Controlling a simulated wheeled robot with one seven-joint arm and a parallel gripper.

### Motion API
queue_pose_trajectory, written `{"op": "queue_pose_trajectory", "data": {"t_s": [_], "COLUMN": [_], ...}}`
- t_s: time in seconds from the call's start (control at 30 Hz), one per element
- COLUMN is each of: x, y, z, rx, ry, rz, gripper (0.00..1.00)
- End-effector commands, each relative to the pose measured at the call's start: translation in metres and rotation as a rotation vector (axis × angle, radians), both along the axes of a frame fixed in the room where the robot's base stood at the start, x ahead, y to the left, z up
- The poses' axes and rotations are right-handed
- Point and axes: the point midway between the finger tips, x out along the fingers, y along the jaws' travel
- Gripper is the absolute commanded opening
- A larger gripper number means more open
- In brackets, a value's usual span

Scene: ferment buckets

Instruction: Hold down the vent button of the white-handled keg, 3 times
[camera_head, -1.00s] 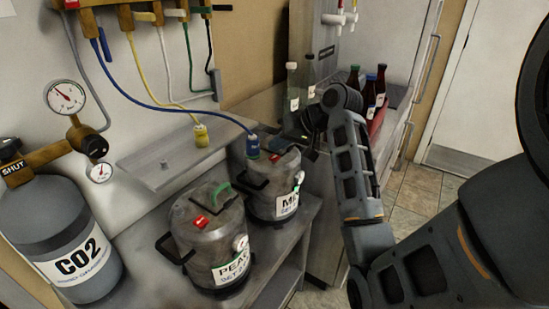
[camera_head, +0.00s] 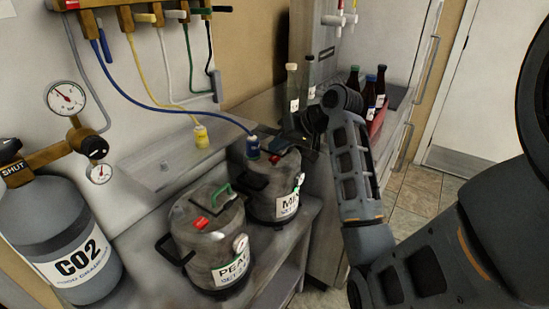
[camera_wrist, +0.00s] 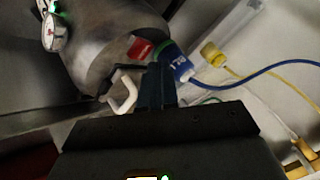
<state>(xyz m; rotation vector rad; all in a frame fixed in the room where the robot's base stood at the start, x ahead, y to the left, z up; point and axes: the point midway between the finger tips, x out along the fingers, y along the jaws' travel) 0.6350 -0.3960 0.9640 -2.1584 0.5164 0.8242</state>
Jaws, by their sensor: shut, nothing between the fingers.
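The rear steel keg (camera_head: 270,205) has a red vent button (camera_head: 281,152) on its lid and a blue connector (camera_head: 253,147) plugged in at its top. In the wrist view, this keg (camera_wrist: 95,45) shows a white handle (camera_wrist: 124,92), the red vent button (camera_wrist: 141,48) and the blue connector (camera_wrist: 180,68). My gripper (camera_wrist: 160,70) is shut and empty, its fingertips in front of the lid close to the button and connector. I cannot tell whether they touch anything. In the head view, the wrist partly hides the gripper.
A front keg (camera_head: 205,255) with a green handle (camera_head: 219,192) stands at the left. A CO2 cylinder (camera_head: 60,225) is at far left. A yellow connector (camera_head: 201,136) hangs by the drip tray (camera_head: 150,175). Bottles (camera_head: 370,90) stand behind my arm.

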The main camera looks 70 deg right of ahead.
Motion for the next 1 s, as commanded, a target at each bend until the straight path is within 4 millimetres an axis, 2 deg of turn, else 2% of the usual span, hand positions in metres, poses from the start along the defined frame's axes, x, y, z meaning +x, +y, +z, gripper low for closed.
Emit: {"op": "queue_pose_trajectory", "data": {"t_s": [0.67,1.0], "x": [0.0,0.0], "y": [0.0,-0.0001], "z": [-0.0002,-0.008], "rx": [0.0,0.0], "ry": [0.0,0.0], "rz": [0.0,0.0], "gripper": [0.0,0.0]}}
